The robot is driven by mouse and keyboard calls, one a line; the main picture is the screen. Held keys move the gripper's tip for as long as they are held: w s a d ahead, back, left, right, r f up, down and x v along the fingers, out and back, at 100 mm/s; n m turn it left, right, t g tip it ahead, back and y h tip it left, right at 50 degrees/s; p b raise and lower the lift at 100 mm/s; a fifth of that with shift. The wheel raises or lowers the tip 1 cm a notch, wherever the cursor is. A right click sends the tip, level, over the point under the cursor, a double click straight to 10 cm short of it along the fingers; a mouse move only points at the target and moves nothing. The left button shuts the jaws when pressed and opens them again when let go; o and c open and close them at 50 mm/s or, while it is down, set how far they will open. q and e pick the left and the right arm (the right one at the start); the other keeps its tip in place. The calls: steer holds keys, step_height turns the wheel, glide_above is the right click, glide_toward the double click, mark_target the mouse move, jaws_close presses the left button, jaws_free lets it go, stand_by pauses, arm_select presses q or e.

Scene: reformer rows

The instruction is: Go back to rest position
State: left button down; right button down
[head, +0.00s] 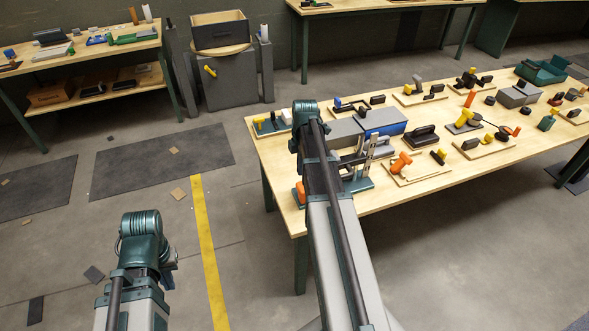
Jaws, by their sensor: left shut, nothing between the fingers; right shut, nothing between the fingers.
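My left arm (140,245) stands at the lower left, over the grey floor, with its dark green joint uppermost. I see no fingers of its gripper; they are hidden behind the arm. My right arm (325,200) reaches from the bottom middle up over the near left end of the long wooden table (285,170). Its green joint (305,115) is above the table's left part. I see nothing held by either arm.
The table carries a grey and blue box (383,121), an orange-handled tool (401,163), a green tray (541,72) and several mounted parts. An upright silver fixture (370,147) stands close right of my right arm. Floor around the yellow stripe (207,245) is mostly clear.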

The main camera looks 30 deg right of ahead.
steer(key=shift+s+d+r, duration=0.1)
steer(key=shift+d+r, duration=0.15)
steer(key=shift+r, duration=0.15)
steer(key=shift+a, duration=0.1)
steer(key=s+a+m, duration=0.3)
steer(key=a+m, duration=0.1)
steer(key=a, duration=1.6)
steer(key=s+a+m+h, duration=0.1)
steer(key=s+a+m, duration=0.2)
steer(key=s+a, duration=0.3)
steer(key=s+a+m, duration=0.4)
steer(key=s+a, duration=0.1)
steer(key=a, duration=0.6)
steer(key=shift+s+a+h, duration=0.2)
steer(key=shift+s+h, duration=0.2)
